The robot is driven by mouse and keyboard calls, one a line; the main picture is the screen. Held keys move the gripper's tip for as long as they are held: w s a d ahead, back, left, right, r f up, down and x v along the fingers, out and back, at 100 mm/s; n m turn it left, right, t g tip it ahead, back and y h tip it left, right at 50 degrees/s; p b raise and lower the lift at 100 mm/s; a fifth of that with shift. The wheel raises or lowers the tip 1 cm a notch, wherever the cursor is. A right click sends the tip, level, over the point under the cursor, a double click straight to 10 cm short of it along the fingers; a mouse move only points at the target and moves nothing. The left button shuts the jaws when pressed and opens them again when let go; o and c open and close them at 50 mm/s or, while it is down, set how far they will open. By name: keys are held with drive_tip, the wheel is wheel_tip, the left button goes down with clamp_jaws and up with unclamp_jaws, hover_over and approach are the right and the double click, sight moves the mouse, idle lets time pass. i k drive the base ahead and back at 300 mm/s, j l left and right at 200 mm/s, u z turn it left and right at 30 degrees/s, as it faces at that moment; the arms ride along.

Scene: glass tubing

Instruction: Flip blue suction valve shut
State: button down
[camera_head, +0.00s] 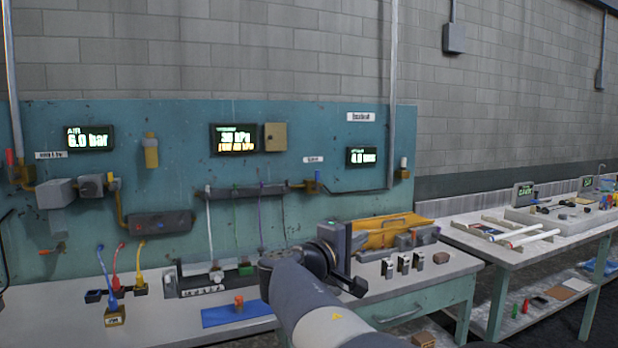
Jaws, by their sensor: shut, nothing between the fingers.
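A small blue valve (318,181) sits on the teal wall panel, on the pipe run below a small white label. It is the only blue valve-like part I make out, and it is too small to tell how its handle is turned.
The teal panel (280,115) carries lit displays, including an air display (88,139). A blue mat (225,315) and colored hoses (139,265) occupy the bench left of my arm. A second table (490,240) stands right.

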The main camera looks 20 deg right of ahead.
sight(315, 187)
drive_tip(key=i+l+u, duration=0.25)
drive_tip(key=i+l, duration=0.2)
drive_tip(key=i+l+u, duration=0.15)
drive_tip(key=l, duration=0.3)
drive_tip(key=i+l+u, duration=0.1)
drive_tip(key=i+l, duration=0.15)
drive_tip(key=i+l+u, duration=0.15)
drive_tip(key=l, duration=0.25)
drive_tip(key=i+l+u, duration=0.1)
drive_tip(key=l, duration=0.3)
drive_tip(key=i+l+u, duration=0.15)
drive_tip(key=l, duration=0.2)
drive_tip(key=i+l+u, duration=0.1)
drive_tip(key=l, duration=0.3)
drive_tip(key=i, duration=0.1)
